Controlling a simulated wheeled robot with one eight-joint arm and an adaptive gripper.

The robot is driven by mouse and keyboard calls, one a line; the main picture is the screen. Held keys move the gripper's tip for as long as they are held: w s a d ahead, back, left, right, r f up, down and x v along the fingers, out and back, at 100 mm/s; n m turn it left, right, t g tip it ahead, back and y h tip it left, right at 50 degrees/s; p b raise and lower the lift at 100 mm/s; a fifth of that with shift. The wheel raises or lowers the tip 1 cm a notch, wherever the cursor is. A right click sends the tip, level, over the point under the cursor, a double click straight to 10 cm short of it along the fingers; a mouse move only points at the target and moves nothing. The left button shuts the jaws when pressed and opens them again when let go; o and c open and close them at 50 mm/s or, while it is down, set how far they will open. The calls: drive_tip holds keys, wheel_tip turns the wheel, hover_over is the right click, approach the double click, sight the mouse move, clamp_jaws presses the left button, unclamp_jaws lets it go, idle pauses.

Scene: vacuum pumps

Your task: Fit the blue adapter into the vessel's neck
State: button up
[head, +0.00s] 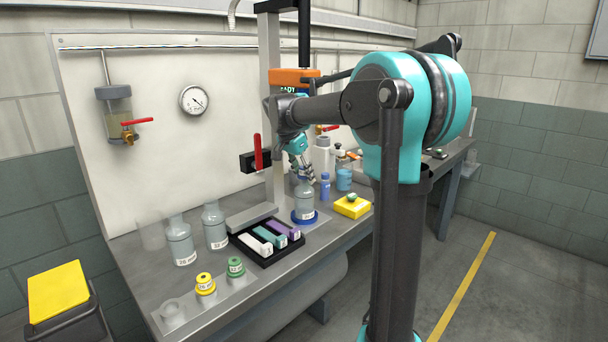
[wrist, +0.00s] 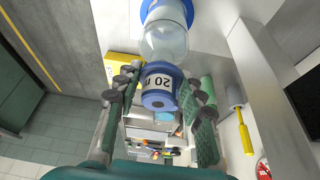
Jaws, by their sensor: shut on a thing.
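My gripper (wrist: 160,100) is shut on the blue adapter (wrist: 160,86), which carries a white label reading "20" and sits between the two green-padded fingers. The clear glass vessel (wrist: 164,40) is directly beyond the adapter in the wrist view, with its mouth end towards it. The adapter overlaps the neck's end there; I cannot tell whether it is inside it. In the head view the vessel (head: 304,203) stands upright in a blue ring (head: 304,218) on the bench, with my gripper (head: 304,177) just above its neck. The adapter is mostly hidden by the fingers there.
A black tray (head: 262,262) with white, teal and purple pieces lies left of the vessel. A small blue bottle (head: 325,188) and a yellow block (head: 351,207) stand right of it. Yellow (head: 205,284) and green (head: 236,267) adapters stand near the front edge. Two glass bottles stand further left.

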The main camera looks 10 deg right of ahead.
drive_tip(key=shift+f, duration=0.15)
drive_tip(key=o, duration=1.3)
drive_tip(key=shift+c, duration=0.2)
drive_tip(key=v, duration=1.2)
